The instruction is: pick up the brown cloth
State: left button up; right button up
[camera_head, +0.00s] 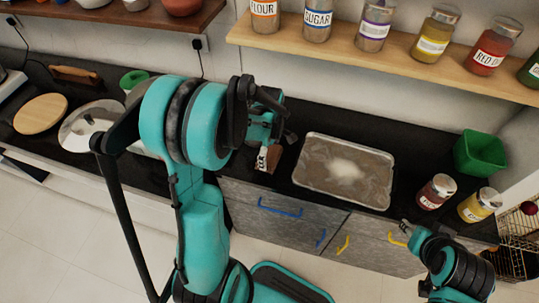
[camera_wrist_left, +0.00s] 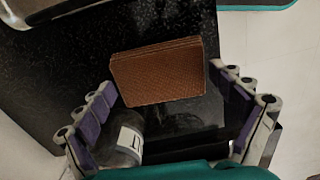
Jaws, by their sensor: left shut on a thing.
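The brown cloth (camera_wrist_left: 157,70) is a folded, flat block with layered edges. In the left wrist view it lies across the gap between the fingertips of my left gripper (camera_wrist_left: 160,83), which are shut on its two sides. In the head view my left gripper (camera_head: 278,138) is over the counter, left of the tray, mostly hidden by my own arm; a small brown part of the cloth (camera_head: 267,167) shows near it. My right gripper (camera_head: 405,233) is at the counter's front, lower right; its finger opening is unclear.
A labelled jar (camera_wrist_left: 127,142) is close beside my left finger. A metal tray (camera_head: 302,176) with brown and white contents lies on the dark counter. Two jars (camera_head: 437,191) (camera_head: 478,205) and a green container (camera_head: 480,153) stand right. A shelf (camera_head: 390,72) with several jars hangs above.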

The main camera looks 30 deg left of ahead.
pick_arm(q)
jog(key=d+r+p, duration=0.3)
jog(key=d+r, duration=0.4)
jog(key=d, duration=0.4)
jog(key=shift+s+d+r, duration=0.25)
jog(key=shift+d+r, duration=0.1)
jog(key=shift+o, duration=1)
jog(key=shift+c, duration=0.5)
jog(key=shift+w+a, duration=0.1)
